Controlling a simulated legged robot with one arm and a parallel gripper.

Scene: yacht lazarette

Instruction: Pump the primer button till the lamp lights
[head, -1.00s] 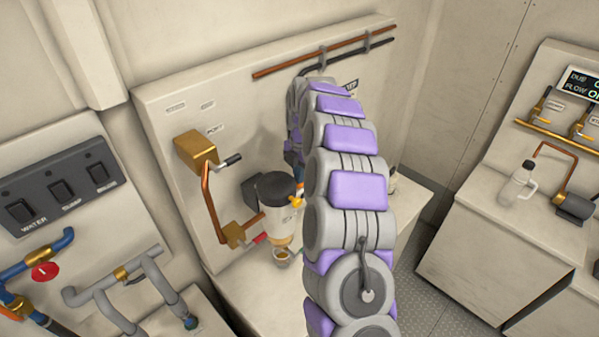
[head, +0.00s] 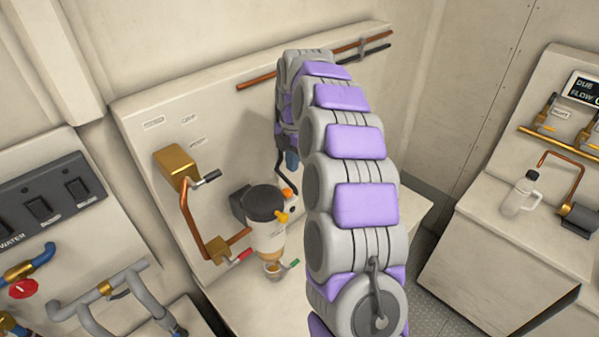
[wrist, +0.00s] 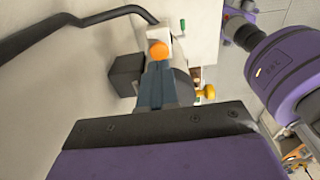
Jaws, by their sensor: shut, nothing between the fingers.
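The primer button looks to be the orange dome (head: 288,193) on a pale block beside the dark-capped fuel filter (head: 266,232). The orange dome also shows in the wrist view (wrist: 158,50), just beyond my fingertips. My gripper (head: 291,163) points down above the button, partly hidden behind my arm. In the wrist view my gripper (wrist: 157,72) has its blue-grey fingers together with nothing between them. The tips overlap the near side of the button in that view, so I cannot tell whether they touch it. I cannot pick out a lamp in either view.
A brass box (head: 177,166) with a copper pipe and black lever is left of the filter. A dark hose (wrist: 75,25) runs close to my gripper.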

